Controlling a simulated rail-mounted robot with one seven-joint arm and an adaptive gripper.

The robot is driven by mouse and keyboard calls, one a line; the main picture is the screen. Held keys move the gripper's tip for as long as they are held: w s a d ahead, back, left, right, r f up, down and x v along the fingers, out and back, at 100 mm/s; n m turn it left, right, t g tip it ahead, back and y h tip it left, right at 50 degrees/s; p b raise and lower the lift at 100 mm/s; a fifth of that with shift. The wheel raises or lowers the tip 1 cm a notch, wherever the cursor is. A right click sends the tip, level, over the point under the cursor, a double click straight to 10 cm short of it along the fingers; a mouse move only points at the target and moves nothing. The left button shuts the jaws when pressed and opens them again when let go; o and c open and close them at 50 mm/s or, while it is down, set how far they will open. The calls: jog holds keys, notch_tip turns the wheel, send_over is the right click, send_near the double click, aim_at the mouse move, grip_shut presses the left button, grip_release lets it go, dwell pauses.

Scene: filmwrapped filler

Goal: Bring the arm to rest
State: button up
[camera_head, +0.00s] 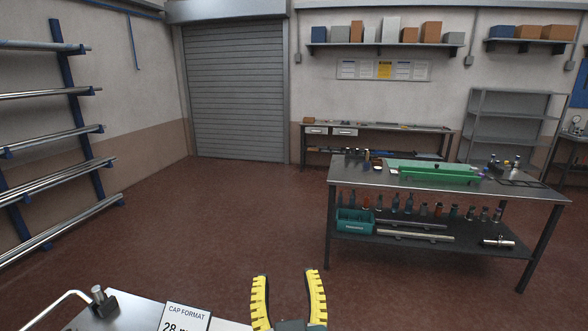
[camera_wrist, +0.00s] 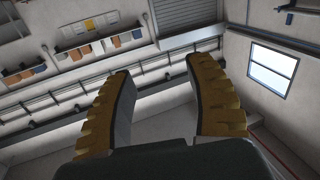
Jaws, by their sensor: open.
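My gripper (camera_head: 289,292) shows at the bottom middle of the head view, its two yellow ridged fingers pointing up and spread apart. In the wrist view the same gripper (camera_wrist: 160,85) is open, with nothing between its fingers. Behind the fingers, the wrist view shows wall, shelves and the shutter at a tilt. The gripper touches nothing that I can see. The rest of the arm is outside the head view.
A metal workbench (camera_head: 460,186) with a green fixture (camera_head: 430,171) and several bottles stands to the right. At the lower left are a surface with a bent metal rod and a "CAP FORMAT" sign (camera_head: 184,318). A pipe rack (camera_head: 75,110) lines the left wall. Open floor (camera_head: 230,215) lies ahead.

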jog(key=s+d+r+m+t+h, duration=0.3)
jog(key=s+d+r+t, duration=0.2)
jog(key=s+d+r, duration=0.55)
notch_tip(320, 180, up, 22)
jog(key=a+p, duration=0.2)
jog(key=p, duration=2.2)
jog(key=shift+s+g, duration=0.3)
jog(key=shift+s, duration=0.05)
